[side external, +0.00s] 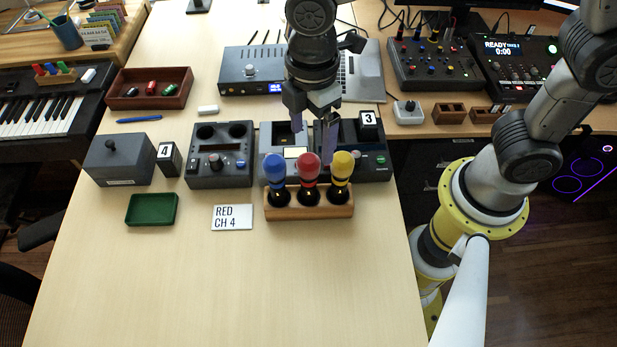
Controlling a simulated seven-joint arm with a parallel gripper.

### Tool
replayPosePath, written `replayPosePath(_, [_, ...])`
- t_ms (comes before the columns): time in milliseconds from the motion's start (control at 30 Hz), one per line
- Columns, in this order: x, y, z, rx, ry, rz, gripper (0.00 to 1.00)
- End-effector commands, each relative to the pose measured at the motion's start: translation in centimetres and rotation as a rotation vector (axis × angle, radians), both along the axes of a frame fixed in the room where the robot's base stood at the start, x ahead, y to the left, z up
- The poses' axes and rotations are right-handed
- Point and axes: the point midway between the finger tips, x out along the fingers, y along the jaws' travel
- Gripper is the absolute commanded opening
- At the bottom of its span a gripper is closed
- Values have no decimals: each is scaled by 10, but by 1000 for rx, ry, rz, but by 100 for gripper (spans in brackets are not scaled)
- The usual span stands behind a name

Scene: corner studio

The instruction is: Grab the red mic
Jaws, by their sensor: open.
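The red mic (308,167) stands upright in the middle of a wooden holder (309,211). A blue mic (274,168) stands on its left and a yellow mic (342,166) on its right, both close to it. My gripper (314,135) is open and empty, pointing down. In the picture its fingers are just above and behind the mics, and the right finger shows behind the gap between the red and yellow mics. I cannot tell the exact depth between fingers and mics.
A card reading RED CH 4 (232,217) lies left of the holder. A green tray (151,210), a grey lidded box (118,163) and a device with two round wells (221,168) stand further left. More devices stand behind the mics. The front of the table is clear.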

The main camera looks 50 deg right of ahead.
Motion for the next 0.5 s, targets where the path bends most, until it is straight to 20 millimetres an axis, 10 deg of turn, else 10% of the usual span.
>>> replayPosePath(500, [1, -1, -68, 0, 0, -4, 89])
